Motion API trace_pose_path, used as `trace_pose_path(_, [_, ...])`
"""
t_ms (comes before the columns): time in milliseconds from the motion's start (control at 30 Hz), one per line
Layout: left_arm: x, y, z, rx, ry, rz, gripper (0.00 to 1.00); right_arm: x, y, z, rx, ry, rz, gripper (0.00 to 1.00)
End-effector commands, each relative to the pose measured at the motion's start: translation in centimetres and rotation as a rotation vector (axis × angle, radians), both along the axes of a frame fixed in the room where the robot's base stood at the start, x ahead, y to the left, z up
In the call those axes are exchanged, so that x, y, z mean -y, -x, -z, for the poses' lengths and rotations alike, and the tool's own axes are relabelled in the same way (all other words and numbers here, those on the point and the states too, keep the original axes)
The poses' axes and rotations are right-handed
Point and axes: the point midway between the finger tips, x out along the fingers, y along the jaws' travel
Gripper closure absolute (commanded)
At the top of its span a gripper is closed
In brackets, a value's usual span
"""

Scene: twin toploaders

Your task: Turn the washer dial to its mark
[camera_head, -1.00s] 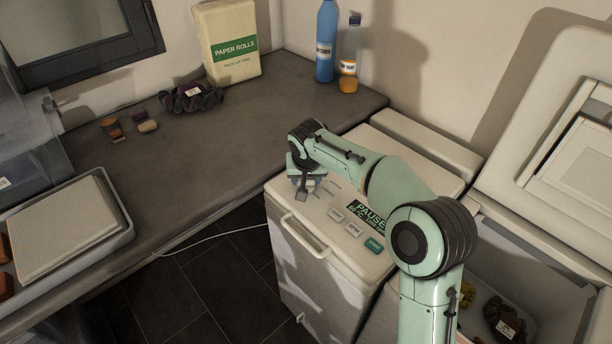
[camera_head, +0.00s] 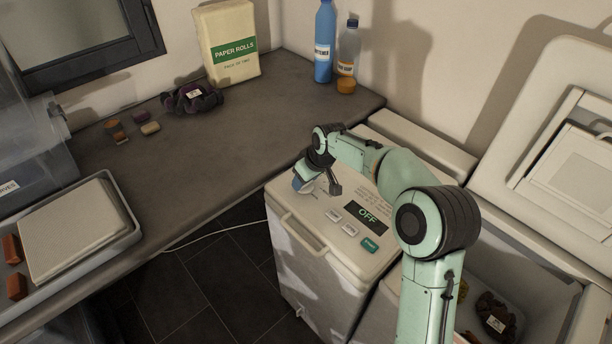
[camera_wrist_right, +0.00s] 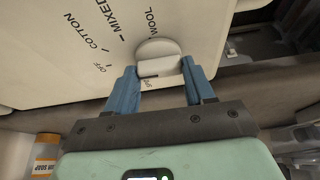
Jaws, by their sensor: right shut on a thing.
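The closed washer (camera_head: 312,262) stands in the middle of the head view, its display (camera_head: 367,218) reading "OFF". My right gripper (camera_head: 318,188) is over the far left of its top panel, and my arm hides the dial there. In the right wrist view the white round dial (camera_wrist_right: 158,48) has a raised grip bar. My right gripper's blue fingers (camera_wrist_right: 160,88) stand on both sides of the bar, shut on it. Printed labels around the dial include OFF, COTTON, MIXED and WOOL; a label near the fingers is partly hidden. My left gripper is not in view.
An open toploader (camera_head: 545,275) with its lid up stands to the right, with dark items inside. The grey counter (camera_head: 235,140) on the left holds a paper rolls pack (camera_head: 226,45), bottles, a dark scrunchie-like bundle (camera_head: 192,97) and a tray (camera_head: 130,240).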

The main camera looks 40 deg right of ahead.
Motion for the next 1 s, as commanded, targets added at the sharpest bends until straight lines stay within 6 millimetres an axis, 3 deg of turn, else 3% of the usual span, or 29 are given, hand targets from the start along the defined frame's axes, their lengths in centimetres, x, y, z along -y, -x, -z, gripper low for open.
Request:
trace_pose_path(533, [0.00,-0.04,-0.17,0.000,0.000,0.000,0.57,0.05,0.02,0.02,-0.001,0.002,-0.030,0.77])
trace_pose_path(567, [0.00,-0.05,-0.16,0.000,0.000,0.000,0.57,0.05,0.02,0.03,-0.001,0.002,-0.030,0.40])
trace_pose_path(600, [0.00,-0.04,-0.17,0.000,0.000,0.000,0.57,0.05,0.02,0.03,-0.001,0.002,-0.030,0.27])
trace_pose_path(633, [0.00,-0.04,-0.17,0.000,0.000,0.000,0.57,0.04,0.02,0.03,-0.001,0.002,-0.030,0.21])
trace_pose_path(1000, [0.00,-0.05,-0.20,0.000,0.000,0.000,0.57,0.05,0.17,-0.47,0.000,0.002,-0.028,0.21])
